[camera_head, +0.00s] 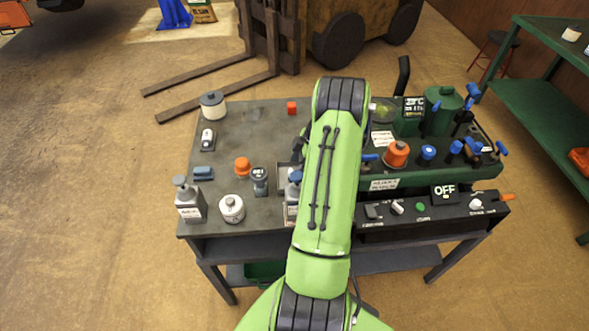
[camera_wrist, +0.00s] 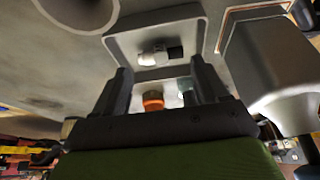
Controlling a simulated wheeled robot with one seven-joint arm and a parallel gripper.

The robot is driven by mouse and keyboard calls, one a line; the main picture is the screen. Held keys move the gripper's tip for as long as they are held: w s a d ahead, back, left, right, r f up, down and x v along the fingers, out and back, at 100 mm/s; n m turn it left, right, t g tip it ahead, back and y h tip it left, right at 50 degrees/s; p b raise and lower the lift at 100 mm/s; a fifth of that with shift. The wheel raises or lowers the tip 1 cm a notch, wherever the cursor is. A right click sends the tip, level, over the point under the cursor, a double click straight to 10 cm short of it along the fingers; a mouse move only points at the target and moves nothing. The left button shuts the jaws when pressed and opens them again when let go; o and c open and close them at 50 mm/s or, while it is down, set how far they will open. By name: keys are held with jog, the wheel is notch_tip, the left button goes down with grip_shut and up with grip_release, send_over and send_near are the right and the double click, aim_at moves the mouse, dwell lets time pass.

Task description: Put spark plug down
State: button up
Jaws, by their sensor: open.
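The spark plug (camera_wrist: 160,53), small with a white part and a dark metal part, lies on its side in a shallow square grey tray (camera_wrist: 128,38) in the wrist view. My gripper (camera_wrist: 162,78) is open, its two dark fingers apart on either side of the plug's position, with no contact visible. In the head view my green arm covers the gripper and the plug; only the left edge of the tray (camera_head: 280,178) shows beside the arm.
The workbench (camera_head: 225,150) holds an orange knob-like part (camera_head: 242,166), a grey bottle (camera_head: 189,200), a white round can (camera_head: 232,208) and a dark gauge-like part (camera_head: 260,181) left of my arm. A green test machine (camera_head: 440,172) fills the right side. The bench's back left has free room.

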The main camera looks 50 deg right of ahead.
jog(key=p+v, duration=0.1)
jog(key=v, duration=0.8)
jog(key=w+a+r+m+h, duration=0.1)
jog(key=w+a+r+m, duration=0.15)
jog(key=a+r, duration=0.7)
jog(key=w+a+r+m+h, duration=0.1)
jog(key=w+a+r, duration=0.4)
jog(key=a, duration=0.7)
jog(key=s+a+r+m, duration=0.2)
jog(key=s+a+r, duration=0.3)
jog(key=a, duration=0.5)
jog(key=s+a+m+t, duration=0.1)
jog(key=s+a, duration=0.2)
jog(key=s, duration=0.2)
jog(key=s+a+f+m+t+h, duration=0.1)
jog(key=s+a, duration=0.2)
jog(key=s, duration=0.3)
jog(key=shift+a+m, duration=0.2)
jog(key=shift+m, duration=0.15)
jog(key=shift+s, duration=0.1)
